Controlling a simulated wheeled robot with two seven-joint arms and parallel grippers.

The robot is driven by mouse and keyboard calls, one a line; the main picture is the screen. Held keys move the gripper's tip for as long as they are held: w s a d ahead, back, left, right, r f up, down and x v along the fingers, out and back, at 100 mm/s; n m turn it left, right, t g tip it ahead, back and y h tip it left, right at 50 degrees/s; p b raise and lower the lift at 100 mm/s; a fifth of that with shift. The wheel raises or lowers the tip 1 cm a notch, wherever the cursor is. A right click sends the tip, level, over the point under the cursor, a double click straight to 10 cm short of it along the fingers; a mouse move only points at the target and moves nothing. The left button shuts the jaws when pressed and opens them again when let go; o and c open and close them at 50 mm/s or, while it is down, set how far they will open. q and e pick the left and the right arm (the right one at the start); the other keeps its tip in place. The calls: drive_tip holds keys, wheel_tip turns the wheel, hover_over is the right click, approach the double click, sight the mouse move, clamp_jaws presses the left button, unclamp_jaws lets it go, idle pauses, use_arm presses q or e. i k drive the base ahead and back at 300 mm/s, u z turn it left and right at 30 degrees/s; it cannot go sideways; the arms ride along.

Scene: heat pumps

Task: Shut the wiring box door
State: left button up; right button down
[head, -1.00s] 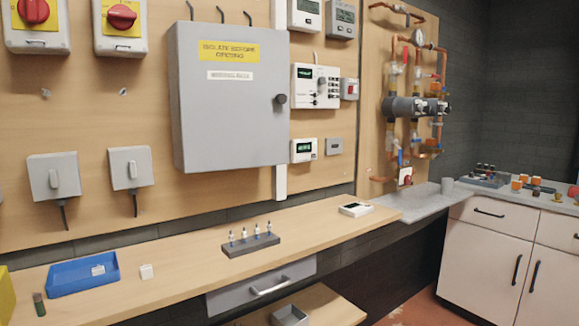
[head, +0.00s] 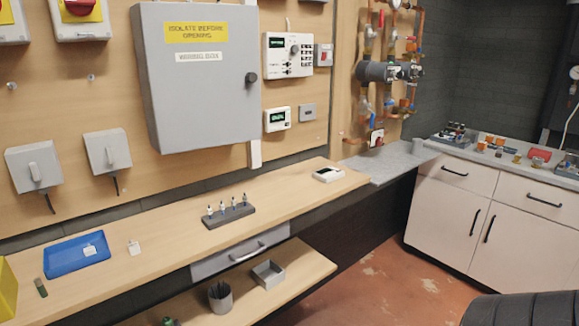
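The wiring box (head: 200,95) is a grey cabinet on the wooden wall board, in the upper left-centre of the head view. Its door carries a yellow "isolate before opening" label (head: 196,33), a white label below it and a dark round knob (head: 251,77) at its right edge. The door face looks about parallel to the board, and no inside of the box shows. I cannot tell whether a narrow gap is left at its edge. Neither of my grippers is in view.
A wooden bench (head: 300,192) runs below the box, with a blue tray (head: 60,262) and a small rack (head: 229,214) on it. A drawer (head: 240,256) and lower shelf are beneath. White cabinets (head: 450,215) stand right. A dark ribbed shape, unclear what, fills the bottom-right corner.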

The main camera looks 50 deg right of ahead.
sight(203, 60)
drive_tip(key=k, duration=0.35)
drive_tip(key=z, duration=1.15)
drive_tip(key=i, duration=0.95)
drive_tip(key=u, duration=0.55)
